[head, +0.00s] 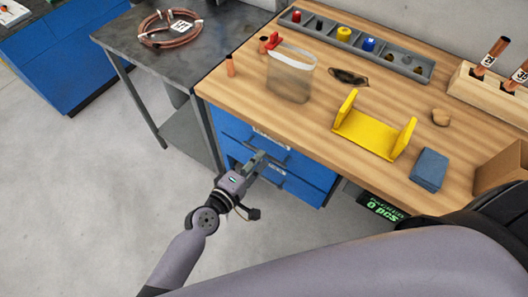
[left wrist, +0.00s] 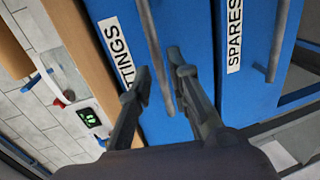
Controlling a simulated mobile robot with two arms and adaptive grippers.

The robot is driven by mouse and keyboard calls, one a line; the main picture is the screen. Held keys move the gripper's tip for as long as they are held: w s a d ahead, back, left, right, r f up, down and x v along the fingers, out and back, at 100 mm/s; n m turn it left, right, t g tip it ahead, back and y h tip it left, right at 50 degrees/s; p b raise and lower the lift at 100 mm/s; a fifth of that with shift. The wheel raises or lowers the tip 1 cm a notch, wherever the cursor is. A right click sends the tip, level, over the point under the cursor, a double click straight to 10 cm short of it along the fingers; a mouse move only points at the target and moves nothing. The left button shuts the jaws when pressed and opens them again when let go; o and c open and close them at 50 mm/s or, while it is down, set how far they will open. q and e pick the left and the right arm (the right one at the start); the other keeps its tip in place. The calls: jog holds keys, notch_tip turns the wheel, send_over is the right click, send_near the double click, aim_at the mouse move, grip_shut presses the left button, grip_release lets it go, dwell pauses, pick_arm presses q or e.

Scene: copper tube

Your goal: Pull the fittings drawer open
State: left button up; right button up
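The fittings drawer (left wrist: 116,22) is the upper blue drawer under the wooden bench, its white label partly hidden by a finger in the left wrist view. It also shows in the head view (head: 234,131), where its front looks about level with the drawer below. Its grey bar handle (left wrist: 152,40) runs between the two fingers of my left gripper (left wrist: 160,72). The fingers are open and apart, with gaps visible beside the bar. In the head view my left gripper (head: 261,158) is at the drawer front and hides part of it. My right gripper is not in view.
The spares drawer (left wrist: 250,85) with its own bar handle (left wrist: 279,38) is just below. The wooden bench top (head: 235,88) overhangs the drawers. A dark metal table (head: 205,45) stands to the left. The floor in front is clear.

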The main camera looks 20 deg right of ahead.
pick_arm(q)
jog(key=shift+x, duration=1.65)
grip_shut()
